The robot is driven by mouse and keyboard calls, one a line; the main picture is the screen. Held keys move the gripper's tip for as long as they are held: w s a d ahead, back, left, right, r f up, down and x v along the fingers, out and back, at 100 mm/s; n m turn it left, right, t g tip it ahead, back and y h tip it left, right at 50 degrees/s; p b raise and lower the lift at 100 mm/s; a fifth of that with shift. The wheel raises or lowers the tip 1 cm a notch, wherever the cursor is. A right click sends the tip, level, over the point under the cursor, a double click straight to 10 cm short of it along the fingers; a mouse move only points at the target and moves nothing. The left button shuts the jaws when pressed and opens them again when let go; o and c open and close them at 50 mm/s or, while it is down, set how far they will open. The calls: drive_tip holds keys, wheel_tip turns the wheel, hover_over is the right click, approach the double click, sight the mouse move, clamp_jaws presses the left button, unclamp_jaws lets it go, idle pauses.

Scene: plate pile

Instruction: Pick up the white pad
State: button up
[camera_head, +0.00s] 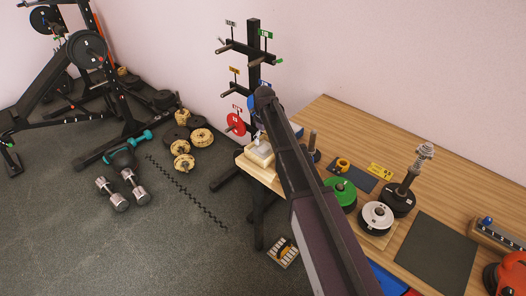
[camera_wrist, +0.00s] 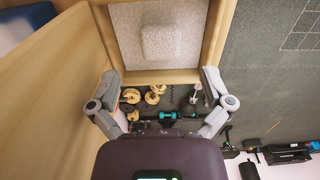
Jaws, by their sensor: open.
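The white pad (camera_wrist: 162,42) is a small pale block with rounded edges. It sits on the pale lining of a shallow wooden tray (camera_wrist: 137,77). In the head view the tray (camera_head: 246,164) is at the table's left corner, with the pad small and partly covered by my gripper (camera_head: 259,136). In the wrist view my gripper (camera_wrist: 160,75) is open and empty. Its two fingers are wide apart, either side of the tray's near rim, and the pad lies beyond the gap between them, not touched.
The wooden table (camera_head: 320,113) carries a green plate (camera_head: 334,194), a white-faced plate (camera_head: 377,217), a black plate stack (camera_head: 397,200) and a dark mat (camera_head: 436,255). A black plate rack (camera_head: 253,50) stands close behind the tray. Dumbbells (camera_head: 112,194) lie on the floor.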

sight(264, 147)
drive_tip(key=shift+f, duration=0.1)
drive_tip(key=shift+f+b, duration=2.5)
drive_tip(key=shift+b, duration=0.15)
drive_tip(key=c, duration=1.3)
drive_tip(key=shift+o, duration=0.2)
drive_tip(key=shift+r, duration=0.2)
wheel_tip(264, 147, up, 4)
drive_tip(key=p, duration=0.4)
drive_tip(key=shift+f, duration=0.25)
drive_tip(key=s+d+r+p, duration=0.1)
drive_tip(key=s+d, duration=0.3)
drive_tip(key=s, duration=1.1)
drive_tip(key=shift+s, duration=0.2)
drive_tip(key=shift+r, duration=0.1)
